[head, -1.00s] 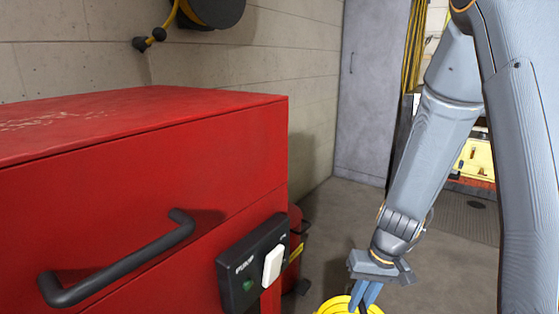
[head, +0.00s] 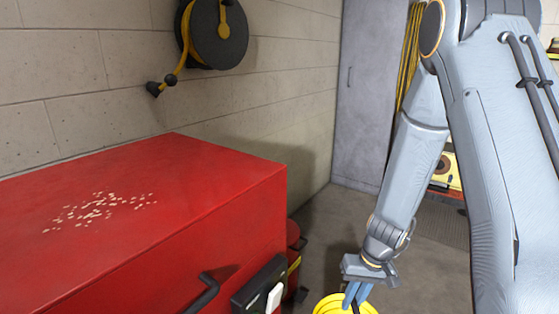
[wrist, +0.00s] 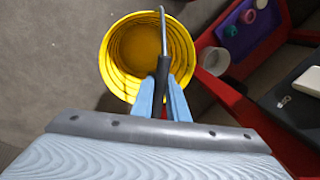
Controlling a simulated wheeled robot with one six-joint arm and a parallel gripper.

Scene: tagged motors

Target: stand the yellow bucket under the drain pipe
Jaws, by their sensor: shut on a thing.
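The yellow bucket (wrist: 115,58) hangs below my gripper (wrist: 162,92) in the wrist view, with its open mouth towards the camera. It looks empty inside. My gripper is shut on the dark grip of the bucket's handle (wrist: 163,70). In the head view only the top of the bucket (head: 330,302) shows at the bottom edge, under my gripper (head: 355,298). I cannot tell how high the bucket is above the floor. No drain pipe can be made out in these frames.
A red cabinet (head: 220,195) with pale flecks on top stands close on the left. A black panel with a white switch (head: 274,298) is on its front. A cable reel (head: 215,35) hangs on the wall. A grey locker (head: 365,100) stands behind. Floor (head: 420,265) is clear to the right.

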